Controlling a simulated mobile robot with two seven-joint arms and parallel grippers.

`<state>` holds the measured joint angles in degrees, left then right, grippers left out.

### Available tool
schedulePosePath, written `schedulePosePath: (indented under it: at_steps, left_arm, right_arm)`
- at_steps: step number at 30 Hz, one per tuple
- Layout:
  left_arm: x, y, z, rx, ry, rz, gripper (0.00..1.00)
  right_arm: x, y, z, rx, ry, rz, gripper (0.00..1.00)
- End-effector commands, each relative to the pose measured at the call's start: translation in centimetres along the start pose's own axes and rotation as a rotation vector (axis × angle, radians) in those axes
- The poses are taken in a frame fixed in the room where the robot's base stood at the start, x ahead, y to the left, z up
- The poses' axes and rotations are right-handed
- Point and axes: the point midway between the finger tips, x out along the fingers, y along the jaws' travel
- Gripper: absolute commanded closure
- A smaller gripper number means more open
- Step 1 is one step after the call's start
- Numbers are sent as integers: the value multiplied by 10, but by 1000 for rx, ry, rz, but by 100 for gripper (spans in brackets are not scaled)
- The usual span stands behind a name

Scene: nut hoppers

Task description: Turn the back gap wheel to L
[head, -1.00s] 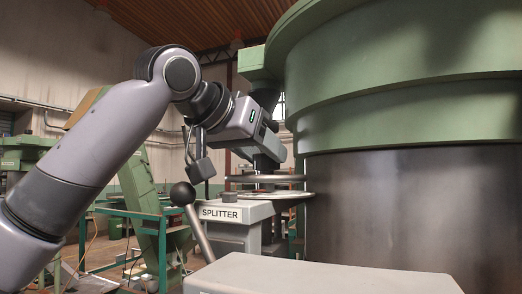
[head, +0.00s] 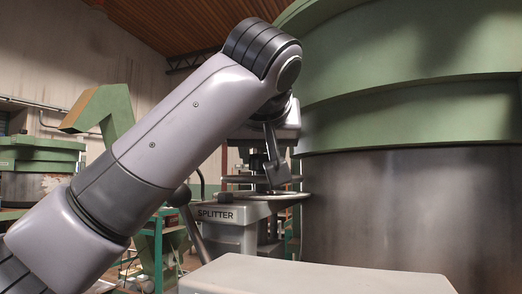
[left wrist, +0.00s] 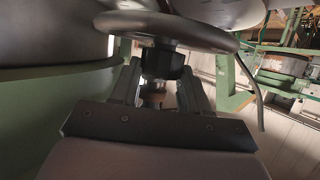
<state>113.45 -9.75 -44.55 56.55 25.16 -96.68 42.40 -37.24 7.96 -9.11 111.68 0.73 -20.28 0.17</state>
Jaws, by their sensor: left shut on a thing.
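A grey metal handwheel (head: 236,179) shows in the head view above the machine labelled SPLITTER (head: 229,233). In the left wrist view its curved rim (left wrist: 205,37) runs across the top, with a dark hub (left wrist: 163,63) below it. My left gripper (left wrist: 158,82) has its two fingers on either side of the hub part and is shut on it. No L mark or pointer can be read. My right gripper is not in view.
A large green-topped steel drum (head: 410,200) stands close on the right of the wheel. A lever with a dark ball knob (head: 181,196) rises left of the label. A pale grey housing (head: 310,275) fills the front. Green machinery (head: 35,160) stands farther back left.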

Motion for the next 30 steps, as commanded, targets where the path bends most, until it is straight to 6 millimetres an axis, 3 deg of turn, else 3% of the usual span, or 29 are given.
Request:
schedulePosePath:
  at_steps: [18, 19, 21, 30]
  left_arm:
    - [0, 1, 0, -18, 0, -44, 85]
    - [0, 1, 0, -18, 0, -44, 48]
    - [0, 1, 0, -18, 0, -44, 29]
    - [-1, 2, -1, -18, 3, -41, 29]
  right_arm:
    - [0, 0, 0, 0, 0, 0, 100]
    - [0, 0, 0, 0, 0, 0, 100]
    - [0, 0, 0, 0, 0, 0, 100]
    - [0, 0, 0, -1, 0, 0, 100]
